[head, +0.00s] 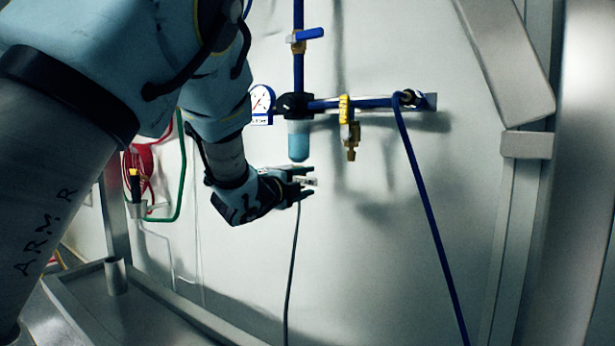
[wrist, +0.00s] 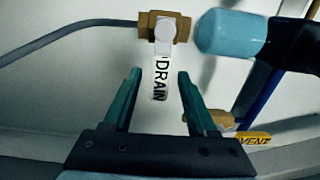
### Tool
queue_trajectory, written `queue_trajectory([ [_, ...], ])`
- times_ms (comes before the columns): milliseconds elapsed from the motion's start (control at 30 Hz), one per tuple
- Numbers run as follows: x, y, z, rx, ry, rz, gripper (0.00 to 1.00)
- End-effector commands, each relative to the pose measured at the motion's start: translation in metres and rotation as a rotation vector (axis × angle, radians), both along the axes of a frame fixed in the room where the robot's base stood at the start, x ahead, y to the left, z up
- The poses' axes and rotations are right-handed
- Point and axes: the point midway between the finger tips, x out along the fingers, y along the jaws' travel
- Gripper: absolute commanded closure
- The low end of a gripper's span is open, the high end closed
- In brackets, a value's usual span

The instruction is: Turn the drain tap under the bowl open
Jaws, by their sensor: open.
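The drain tap has a brass body (wrist: 183,28) and a pale lever (wrist: 160,82) marked DRAIN in the wrist view. The lever points from the body toward my gripper. The light-blue bowl (head: 298,140) hangs from the black filter head; it also shows beside the tap in the wrist view (wrist: 225,33). My gripper (head: 306,181) is just below the bowl. In the wrist view my gripper (wrist: 160,75) is open, with the lever between its fingers and a visible gap on both sides. In the head view, my gripper hides most of the tap.
A grey hose (wrist: 70,40) runs from the drain tap. To the right are a brass vent tap (head: 351,140) with a yellow tag and a blue hose (head: 425,190). A gauge (head: 262,102) and blue pipe (head: 298,70) are close by. Red and green lines (head: 180,185) hang at left.

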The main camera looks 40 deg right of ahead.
Motion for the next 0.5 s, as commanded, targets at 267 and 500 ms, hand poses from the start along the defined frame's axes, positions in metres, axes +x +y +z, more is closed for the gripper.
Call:
queue_trajectory([
  [267,0.0022,-0.0082,-0.0003,0.0,0.001,0.001,0.43],
  [500,0.0021,-0.0078,-0.0004,0.0,0.001,0.001,0.54],
])
